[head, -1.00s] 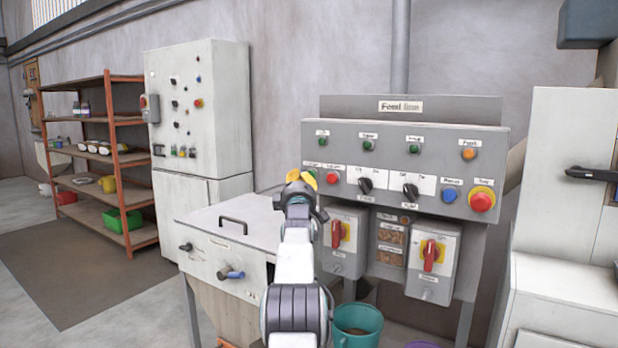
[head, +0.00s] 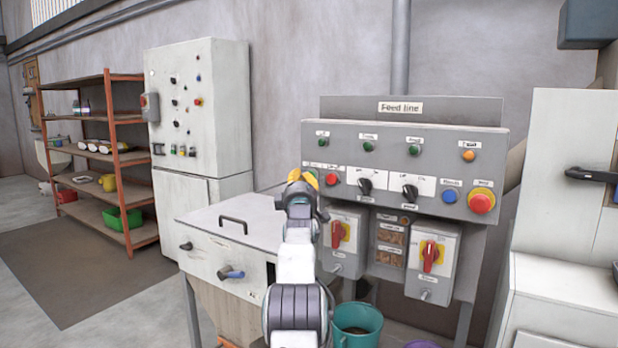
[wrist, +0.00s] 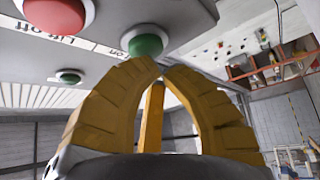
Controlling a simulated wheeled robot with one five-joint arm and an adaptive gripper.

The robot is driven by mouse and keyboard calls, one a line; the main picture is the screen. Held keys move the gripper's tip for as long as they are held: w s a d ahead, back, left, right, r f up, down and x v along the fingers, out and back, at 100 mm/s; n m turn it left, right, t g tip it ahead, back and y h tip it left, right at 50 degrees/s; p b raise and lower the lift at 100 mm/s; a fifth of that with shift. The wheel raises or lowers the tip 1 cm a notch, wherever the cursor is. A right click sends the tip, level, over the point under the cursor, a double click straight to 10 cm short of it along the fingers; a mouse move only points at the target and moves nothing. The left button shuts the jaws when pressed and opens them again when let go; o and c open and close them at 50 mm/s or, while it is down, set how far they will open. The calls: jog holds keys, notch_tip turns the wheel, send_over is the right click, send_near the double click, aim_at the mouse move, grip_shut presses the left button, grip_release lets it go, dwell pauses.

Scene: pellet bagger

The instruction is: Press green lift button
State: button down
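The green lift button (wrist: 146,42) shows at the top middle of the wrist view, and small on the panel's left in the head view (head: 322,171). The red button (wrist: 60,14) beside it is labelled "Lift off" in the wrist view. My gripper (wrist: 160,66) has its yellow fingers together at the tips, with nothing between them. The tips overlap the green button's lower edge in the wrist view; I cannot tell if they touch it. In the head view my gripper (head: 302,179) is just left of the button.
The grey "Feed line" panel (head: 350,140) carries several other buttons and two black selector knobs. Red rotary switches (head: 430,256) sit below it. A white lidded hopper (head: 215,215) stands left of my arm. A teal bucket (head: 357,325) is on the floor below.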

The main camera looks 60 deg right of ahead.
jog(key=shift+d+p, duration=0.35)
jog(key=shift+p, duration=0.15)
dwell(0.6)
jog(key=shift+a+f+b, duration=0.1)
jog(key=shift+a+b, duration=0.2)
jog(key=shift+b, duration=0.35)
jog(key=shift+a, duration=0.15)
jog(key=shift+a+b, duration=0.3)
jog(key=shift+b, duration=0.4)
